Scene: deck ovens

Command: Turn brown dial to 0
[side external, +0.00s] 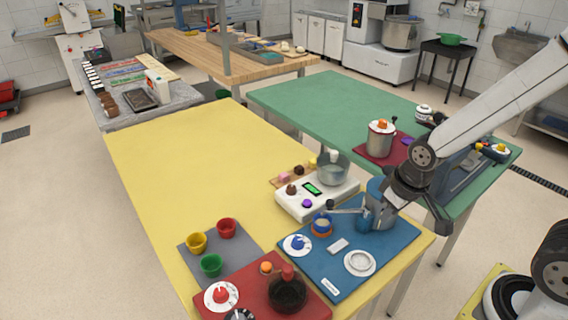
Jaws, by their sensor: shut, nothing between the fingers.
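A small brown knob (291,189), which appears to be the brown dial, sits on the white scale-like unit (325,197). Its pointer and numbers are too small to read. A purple knob (307,203) is on the front of the same unit, near a green display (312,188).
The blue board (338,283) carries a blue dial (297,245), an orange-rimmed round part (321,226) and a white ring (360,262). The yellow table (190,165) is clear further left.

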